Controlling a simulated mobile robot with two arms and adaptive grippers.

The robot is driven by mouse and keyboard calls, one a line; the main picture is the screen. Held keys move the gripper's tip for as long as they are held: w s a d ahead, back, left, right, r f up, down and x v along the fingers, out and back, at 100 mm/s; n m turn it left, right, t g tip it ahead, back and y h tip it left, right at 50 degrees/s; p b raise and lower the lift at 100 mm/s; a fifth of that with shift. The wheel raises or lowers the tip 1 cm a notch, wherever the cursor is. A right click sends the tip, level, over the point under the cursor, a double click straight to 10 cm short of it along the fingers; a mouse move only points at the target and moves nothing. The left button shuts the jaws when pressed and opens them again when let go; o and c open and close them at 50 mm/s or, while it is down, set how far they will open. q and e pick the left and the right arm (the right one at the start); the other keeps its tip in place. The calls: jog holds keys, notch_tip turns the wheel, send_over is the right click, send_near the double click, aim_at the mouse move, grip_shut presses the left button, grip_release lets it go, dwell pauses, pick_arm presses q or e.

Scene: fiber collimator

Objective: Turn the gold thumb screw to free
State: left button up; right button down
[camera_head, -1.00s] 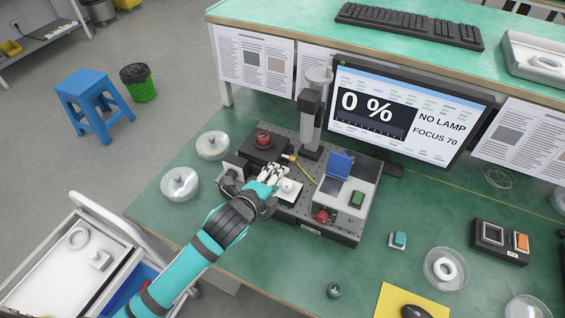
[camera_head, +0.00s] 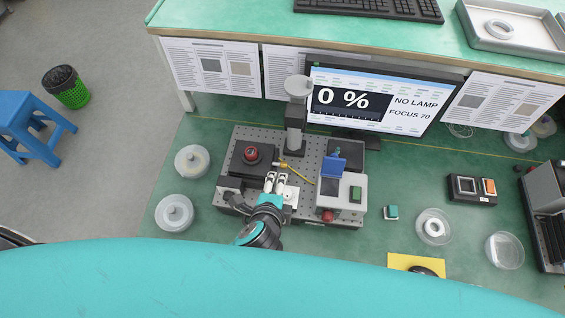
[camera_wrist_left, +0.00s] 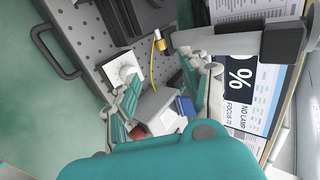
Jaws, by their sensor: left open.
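A small gold part with a yellow cable (camera_head: 300,175) shows on the perforated dark plate (camera_head: 225,168) in the head view, just beyond my left fingertips. In the left wrist view the gold part (camera_wrist_left: 161,44) is near the top middle, with the cable curving away from it. Whether it is the thumb screw itself I cannot tell. My left gripper (camera_head: 277,181) is open, its fingers pointing at the gold part. In the left wrist view the fingers (camera_wrist_left: 166,74) are spread on either side, with no visible contact. My right gripper is out of view.
A red-knobbed black block (camera_head: 252,154) stands left of the gripper, a post (camera_head: 294,125) behind. The monitor (camera_head: 370,100) reads 0 %, NO LAMP, FOCUS 70. My teal body part covers the bottom.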

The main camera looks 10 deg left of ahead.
aim_at(282, 167)
pick_arm(q)
jog(key=x, duration=0.4)
jog(key=p+x, duration=0.1)
jog(key=x, duration=0.7)
jog(key=shift+a+r+p, duration=0.1)
jog(key=shift+a+p, duration=0.15)
jog(key=shift+p, duration=0.05)
jog(key=shift+x, duration=0.95)
jog(key=shift+s, duration=0.1)
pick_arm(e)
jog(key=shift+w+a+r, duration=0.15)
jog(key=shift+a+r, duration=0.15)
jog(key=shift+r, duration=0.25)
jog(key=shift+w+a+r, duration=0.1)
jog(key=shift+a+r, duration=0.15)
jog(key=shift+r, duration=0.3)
